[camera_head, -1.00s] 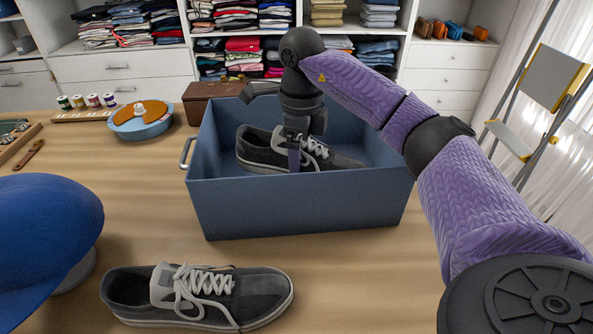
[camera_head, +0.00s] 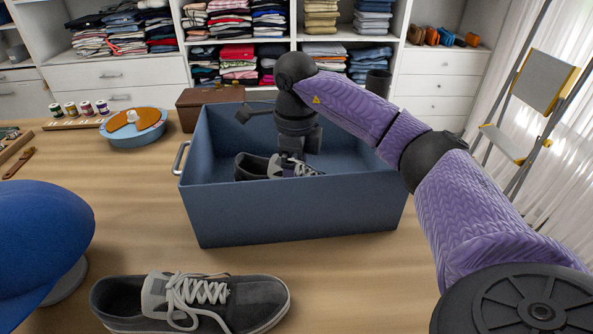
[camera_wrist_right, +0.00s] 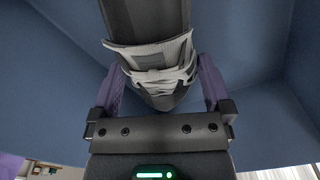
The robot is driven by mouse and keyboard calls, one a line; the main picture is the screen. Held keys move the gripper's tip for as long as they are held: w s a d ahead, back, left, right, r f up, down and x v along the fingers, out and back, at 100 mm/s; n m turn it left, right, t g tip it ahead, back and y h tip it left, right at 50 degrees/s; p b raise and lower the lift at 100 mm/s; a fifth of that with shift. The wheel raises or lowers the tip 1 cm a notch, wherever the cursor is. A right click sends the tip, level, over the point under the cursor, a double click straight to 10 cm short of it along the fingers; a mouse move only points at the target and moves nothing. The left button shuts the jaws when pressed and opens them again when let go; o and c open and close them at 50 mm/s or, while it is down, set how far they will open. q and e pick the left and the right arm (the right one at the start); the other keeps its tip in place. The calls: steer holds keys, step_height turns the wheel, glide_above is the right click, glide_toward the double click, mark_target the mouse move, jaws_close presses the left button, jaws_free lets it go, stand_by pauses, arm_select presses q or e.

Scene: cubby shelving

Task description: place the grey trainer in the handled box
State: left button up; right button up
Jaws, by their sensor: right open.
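The blue-grey handled box (camera_head: 295,217) stands on the table, a metal handle (camera_head: 180,158) on its left side. A grey trainer (camera_head: 254,167) with white laces is inside it, its lower part hidden by the front wall. My right gripper (camera_head: 292,163) reaches down into the box at this trainer. In the right wrist view the trainer (camera_wrist_right: 150,62) lies between the open fingers (camera_wrist_right: 160,88), with a gap visible on each side. A second grey trainer (camera_head: 245,298) lies on the table in front of the box. My left gripper is out of view.
A blue cap (camera_head: 40,235) is at the left. Thread spools (camera_head: 85,109) stand at the back left. Bare wood lies between cap and box.

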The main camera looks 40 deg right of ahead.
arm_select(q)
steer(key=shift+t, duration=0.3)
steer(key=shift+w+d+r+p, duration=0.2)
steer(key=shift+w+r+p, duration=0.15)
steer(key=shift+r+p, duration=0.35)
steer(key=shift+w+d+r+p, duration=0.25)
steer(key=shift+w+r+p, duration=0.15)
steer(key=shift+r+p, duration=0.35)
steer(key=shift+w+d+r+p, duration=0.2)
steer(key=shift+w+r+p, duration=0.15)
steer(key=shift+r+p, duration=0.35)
arm_select(e)
step_height(320, 180, up, 10)
